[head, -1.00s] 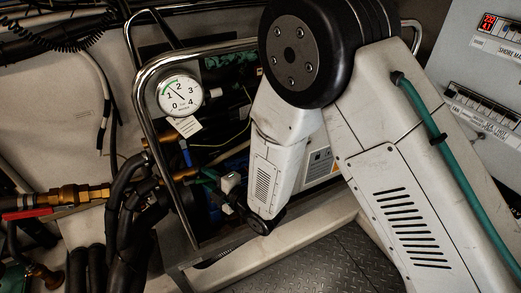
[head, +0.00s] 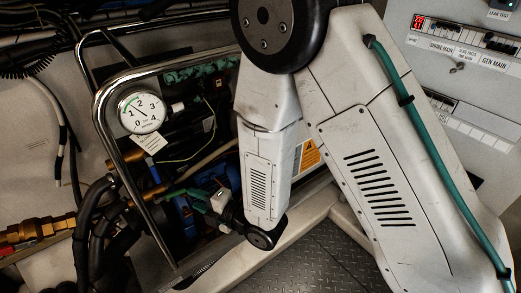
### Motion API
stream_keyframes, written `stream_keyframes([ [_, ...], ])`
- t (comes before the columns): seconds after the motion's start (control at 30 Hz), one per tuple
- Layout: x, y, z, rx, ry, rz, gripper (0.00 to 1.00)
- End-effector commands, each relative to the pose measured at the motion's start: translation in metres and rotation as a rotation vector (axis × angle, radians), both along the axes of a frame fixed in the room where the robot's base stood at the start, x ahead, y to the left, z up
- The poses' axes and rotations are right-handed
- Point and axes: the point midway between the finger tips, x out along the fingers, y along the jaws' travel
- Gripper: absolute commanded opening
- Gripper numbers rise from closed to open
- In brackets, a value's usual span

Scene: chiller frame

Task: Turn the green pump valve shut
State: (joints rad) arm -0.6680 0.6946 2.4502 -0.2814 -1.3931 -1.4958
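A green lever-like part (head: 184,194), which looks like the green pump valve, shows inside the chiller frame (head: 106,88), low and left of my arm's lower link. My wrist runs up and left from the end of that link toward it. My gripper (head: 211,201) is small and dark there, close to the green part. Whether they touch cannot be told. The fingers are too small and shadowed to show whether they are open or shut. My arm hides the right side of the frame's inside.
A round pressure gauge (head: 142,110) with a paper tag sits on the frame's left. Black hoses (head: 97,215) and brass fittings (head: 35,230) lie at left. A switch panel (head: 465,50) stands at right. Bare tread-plate floor (head: 320,262) shows below.

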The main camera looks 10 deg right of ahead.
Motion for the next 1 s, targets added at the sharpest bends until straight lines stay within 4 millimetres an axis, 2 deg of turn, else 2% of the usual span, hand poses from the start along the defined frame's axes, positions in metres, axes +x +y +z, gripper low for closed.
stream_keyframes([
  [0.2, 0.029, -0.026, 0.023, -0.025, 0.127, -0.108, 0.35],
  [0.5, 0.057, -0.070, 0.051, -0.040, 0.319, -0.280, 0.35],
  [0.73, 0.069, -0.108, 0.073, -0.032, 0.459, -0.423, 0.35],
  [1.0, 0.071, -0.151, 0.095, -0.010, 0.604, -0.579, 0.35],
])
